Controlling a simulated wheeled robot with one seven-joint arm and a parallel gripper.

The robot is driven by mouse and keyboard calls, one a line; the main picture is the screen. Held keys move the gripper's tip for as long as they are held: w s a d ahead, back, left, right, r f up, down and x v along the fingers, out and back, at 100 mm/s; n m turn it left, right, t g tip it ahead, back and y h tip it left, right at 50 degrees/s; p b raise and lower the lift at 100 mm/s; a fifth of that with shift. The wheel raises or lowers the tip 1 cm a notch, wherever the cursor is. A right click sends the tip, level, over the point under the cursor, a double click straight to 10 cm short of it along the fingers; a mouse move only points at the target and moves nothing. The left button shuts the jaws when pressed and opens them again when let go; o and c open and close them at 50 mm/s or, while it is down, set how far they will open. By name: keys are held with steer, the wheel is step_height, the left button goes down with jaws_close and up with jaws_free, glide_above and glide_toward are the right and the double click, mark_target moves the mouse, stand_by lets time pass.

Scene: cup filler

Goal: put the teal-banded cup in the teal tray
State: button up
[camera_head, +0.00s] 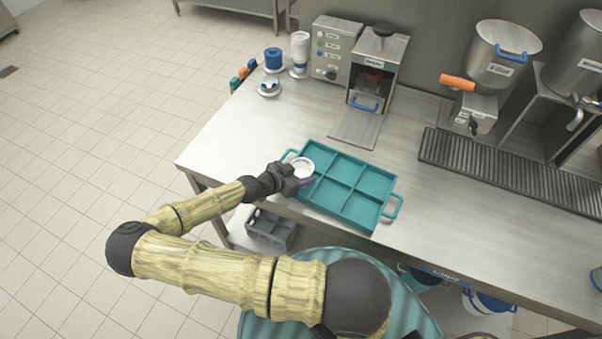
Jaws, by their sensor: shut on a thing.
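The teal tray (374,183) lies on the steel counter, divided into several compartments, with a handle at each end. A white cup (302,168) is at the tray's left end, over or in a left compartment; I cannot tell whether it touches the tray floor. My gripper (296,177) reaches in from the left and is shut on the cup's side. The cup's band is hard to see; its lower part is hidden by the gripper and tray. The other compartments I can see look empty.
The steel counter (235,145) is clear left of the tray. A sealing machine (378,65) stands behind it, with blue and white containers (273,60) at the back left. A drip grate (480,165) and metal dispensers (500,55) are at the right. A grey crate (270,230) sits below the counter edge.

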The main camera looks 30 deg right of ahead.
steer(key=shift+f, duration=0.15)
steer(key=o, duration=1.1)
steer(key=shift+a+r+b, duration=0.25)
steer(key=shift+a+b, duration=0.15)
steer(key=shift+a, duration=0.2)
steer(key=b+v, duration=0.2)
steer(key=v, duration=0.6)
steer(key=b+v, duration=0.1)
steer(key=v, duration=0.7)
steer(key=shift+s+r+b, duration=0.15)
steer(key=shift+s+b, duration=0.1)
steer(key=shift+b, duration=0.1)
